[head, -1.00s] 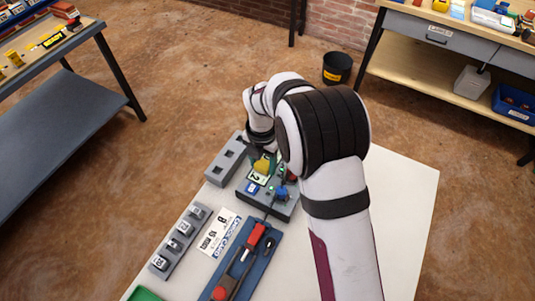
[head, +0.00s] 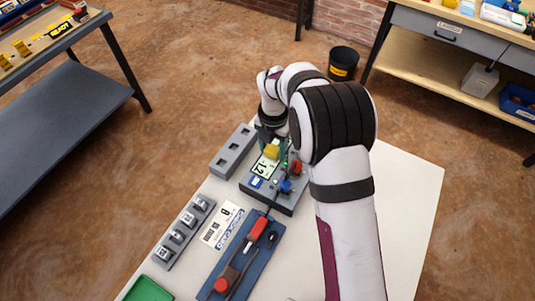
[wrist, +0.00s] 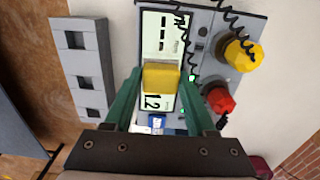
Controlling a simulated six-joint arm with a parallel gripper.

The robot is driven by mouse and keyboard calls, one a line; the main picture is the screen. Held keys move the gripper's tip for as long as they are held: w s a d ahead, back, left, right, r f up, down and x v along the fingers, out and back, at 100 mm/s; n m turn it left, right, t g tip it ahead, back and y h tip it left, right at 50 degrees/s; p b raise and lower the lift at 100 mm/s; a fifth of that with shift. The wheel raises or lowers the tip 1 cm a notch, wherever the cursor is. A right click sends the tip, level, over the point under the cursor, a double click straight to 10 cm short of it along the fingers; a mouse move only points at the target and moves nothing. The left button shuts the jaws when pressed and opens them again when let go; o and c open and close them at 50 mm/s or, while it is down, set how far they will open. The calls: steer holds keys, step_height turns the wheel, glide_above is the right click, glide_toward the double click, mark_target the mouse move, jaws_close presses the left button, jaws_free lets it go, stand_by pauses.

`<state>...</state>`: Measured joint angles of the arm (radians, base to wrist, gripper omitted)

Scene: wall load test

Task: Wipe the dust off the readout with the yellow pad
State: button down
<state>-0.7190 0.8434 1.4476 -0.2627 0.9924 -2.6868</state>
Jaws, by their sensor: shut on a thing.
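The yellow pad (wrist: 161,77) is between the green fingertips of my gripper (wrist: 161,82), which is shut on it. The pad also shows in the head view (head: 271,152). It is over the middle of the pale readout (wrist: 162,32), covering part of it; whether it touches is hard to tell. In the head view the "12" end of the readout (head: 263,170) is visible. The readout is set in a grey instrument (head: 287,206). I cannot make out dust on the visible parts.
A yellow knob (wrist: 243,54), a red knob (wrist: 220,101) and coiled black leads are beside the readout. A grey block with square holes (head: 233,151) stands to the left. A blue tray of tools (head: 222,284), a printed card (head: 222,225) and a weight rack (head: 184,234) lie nearer.

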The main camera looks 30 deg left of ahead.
steer(key=shift+w, duration=3.05)
step_height(320, 180, up, 8)
steer(key=shift+r, duration=0.15)
